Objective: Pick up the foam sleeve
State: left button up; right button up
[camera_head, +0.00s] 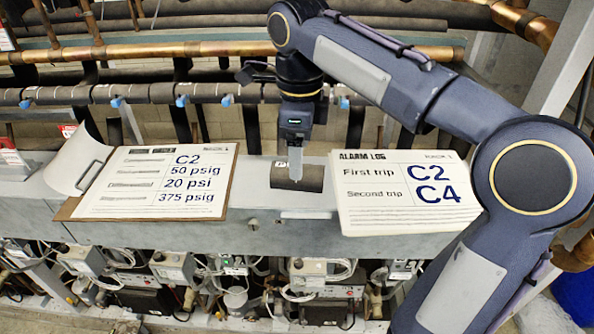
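The foam sleeve (311,179) is a short dark grey-brown cylinder lying on its side on the grey ledge, between the clipboard and the alarm log. My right arm comes in from the right and reaches across above the alarm log. Its gripper (295,172) points down at the sleeve, with a pale finger in front of the sleeve's middle. The fingers appear nearly edge-on, so I cannot tell whether they are open or shut, or whether they touch the sleeve. My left gripper is not in view.
A clipboard (229,187) with a printed sheet lies left of the sleeve. An alarm log (385,222) lies to its right, partly behind my arm. A curved pale grey piece (72,160) is at the far left. Pipes (150,52) run behind the ledge (270,238).

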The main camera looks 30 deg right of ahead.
aim_at(312, 180)
jog(key=shift+w+f, duration=0.2)
jog(key=shift+f, duration=2.05)
jog(key=shift+c, duration=0.2)
jog(key=c, duration=1)
jog(key=shift+r, duration=0.1)
